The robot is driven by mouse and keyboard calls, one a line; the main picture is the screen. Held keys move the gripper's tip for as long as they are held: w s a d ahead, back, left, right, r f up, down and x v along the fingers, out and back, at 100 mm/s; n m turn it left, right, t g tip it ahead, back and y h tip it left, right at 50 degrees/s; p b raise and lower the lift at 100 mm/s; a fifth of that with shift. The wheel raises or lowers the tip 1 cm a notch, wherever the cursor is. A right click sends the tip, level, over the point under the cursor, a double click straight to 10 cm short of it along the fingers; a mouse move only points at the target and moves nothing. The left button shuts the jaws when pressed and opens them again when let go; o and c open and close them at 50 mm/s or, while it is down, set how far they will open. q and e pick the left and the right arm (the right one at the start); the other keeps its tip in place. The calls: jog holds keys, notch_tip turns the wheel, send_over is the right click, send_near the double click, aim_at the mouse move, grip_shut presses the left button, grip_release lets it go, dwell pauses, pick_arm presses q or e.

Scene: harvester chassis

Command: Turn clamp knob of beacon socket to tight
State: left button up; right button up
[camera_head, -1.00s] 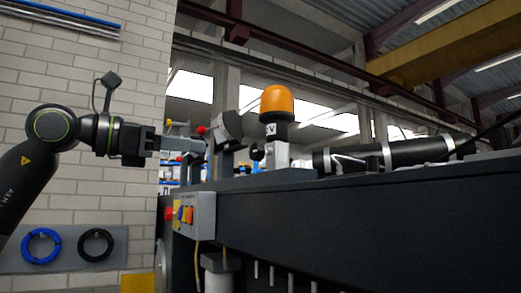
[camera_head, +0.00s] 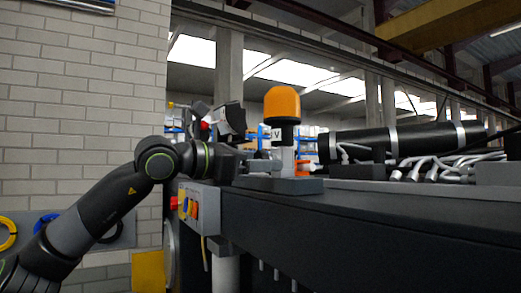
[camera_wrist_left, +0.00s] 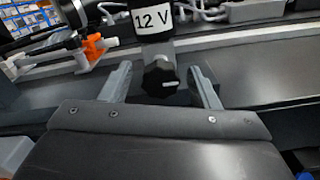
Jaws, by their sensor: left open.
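The orange beacon (camera_head: 282,103) stands upright on its grey socket (camera_head: 284,158) on top of the dark chassis. In the left wrist view the socket's post carries a "12 V" label (camera_wrist_left: 152,20). The black clamp knob (camera_wrist_left: 160,79) with a pale mark sits below that label, between the fingers of my left gripper (camera_wrist_left: 160,84). The fingers are open, one on each side of the knob, with gaps visible. In the head view my left gripper (camera_head: 250,160) reaches the socket from the left, and the knob is hidden there. My right gripper is not in view.
A grey control box (camera_head: 199,208) hangs on the chassis's left end. An orange clip part (camera_wrist_left: 95,46) sits beside the post. Black cylinders with hoses (camera_head: 400,142) lie to the right on the chassis (camera_head: 380,235). A brick wall stands at the left.

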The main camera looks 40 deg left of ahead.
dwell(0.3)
pick_arm(q)
jog(key=c, duration=1)
jog(key=shift+o, duration=0.2)
